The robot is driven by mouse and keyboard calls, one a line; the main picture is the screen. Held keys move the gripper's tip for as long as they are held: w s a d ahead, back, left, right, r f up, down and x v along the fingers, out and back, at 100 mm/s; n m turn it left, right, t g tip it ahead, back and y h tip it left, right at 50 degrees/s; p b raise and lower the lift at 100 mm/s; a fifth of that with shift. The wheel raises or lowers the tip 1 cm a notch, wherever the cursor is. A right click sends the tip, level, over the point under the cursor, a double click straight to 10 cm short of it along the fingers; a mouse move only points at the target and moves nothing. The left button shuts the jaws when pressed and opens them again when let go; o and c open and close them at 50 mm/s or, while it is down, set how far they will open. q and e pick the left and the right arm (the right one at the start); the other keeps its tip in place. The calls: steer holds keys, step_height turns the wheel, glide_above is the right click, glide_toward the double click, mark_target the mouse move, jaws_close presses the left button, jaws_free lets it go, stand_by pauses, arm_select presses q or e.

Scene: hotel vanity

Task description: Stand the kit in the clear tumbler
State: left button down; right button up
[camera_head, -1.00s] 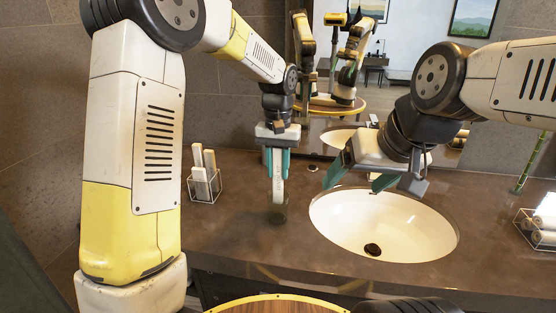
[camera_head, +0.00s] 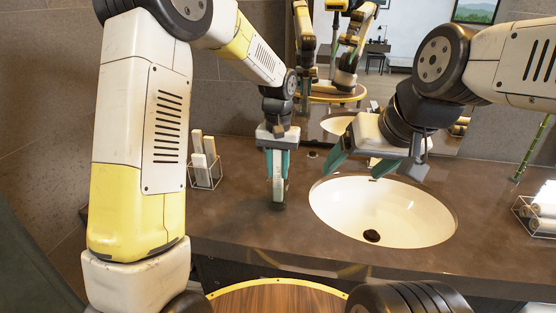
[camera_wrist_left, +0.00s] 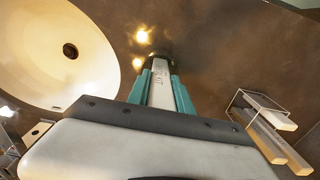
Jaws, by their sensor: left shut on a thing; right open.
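My left gripper (camera_head: 277,166) is shut on the upright kit (camera_head: 277,185), a slim pale piece between its teal fingers. The kit also shows between the fingers in the left wrist view (camera_wrist_left: 161,88). The clear tumbler (camera_head: 278,204) is a small dark see-through shape on the counter at the kit's lower end, left of the sink. The kit's lower end appears to be within the tumbler's outline, but its depth and contact with the bottom are unclear. In the left wrist view the tumbler's dark rim shows past the fingertips. My right gripper (camera_head: 361,166) is open and empty above the sink's back edge.
A white oval sink (camera_head: 425,215) is set into the brown counter (camera_head: 240,232). A wire holder (camera_head: 204,178) with pale bars stands at the back left. Another wire holder (camera_head: 525,218) with white rolls stands at the right, near a green stalk (camera_head: 533,148). A mirror is behind.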

arm_select(q)
steer(key=c, duration=1.1)
jaws_free()
steer(key=shift+o, duration=0.2)
step_height(320, 180, up, 8)
steer(key=shift+f, duration=0.1)
